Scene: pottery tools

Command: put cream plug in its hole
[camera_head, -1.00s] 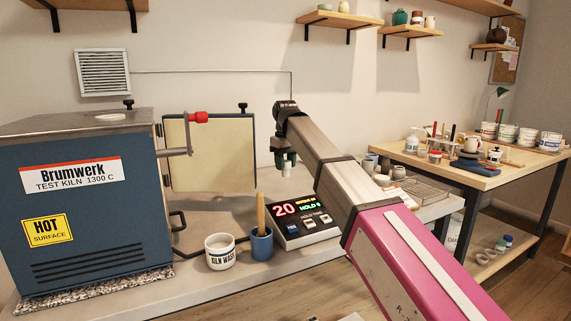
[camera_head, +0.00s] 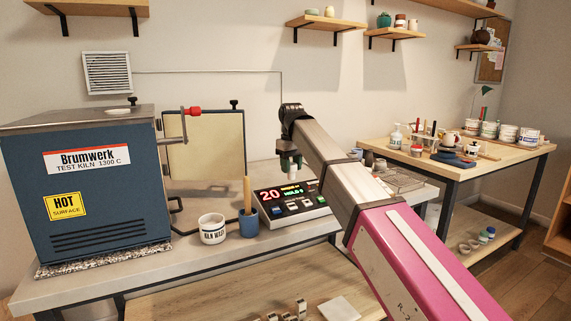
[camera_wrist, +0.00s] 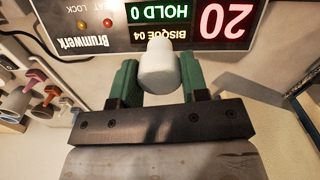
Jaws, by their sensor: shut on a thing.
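The cream plug (camera_wrist: 158,66) is a pale, rounded cylinder held between the green fingers of my gripper (camera_wrist: 158,78) in the wrist view. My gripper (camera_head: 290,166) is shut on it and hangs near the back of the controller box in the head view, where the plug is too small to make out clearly. The blue kiln (camera_head: 90,215) stands at the left with its grey top. A pale oval patch (camera_head: 117,107) lies on that top; I cannot tell whether it is a hole. My gripper is well to the right of the kiln.
The controller (camera_head: 310,208) shows a red 20. A kiln wash pot (camera_head: 212,231) and a blue cup (camera_head: 249,224) with a wooden handle stand between kiln and controller. A cream panel (camera_head: 205,148) and red-tipped handle (camera_head: 192,111) stand right of the kiln. A pottery table (camera_head: 455,170) is at right.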

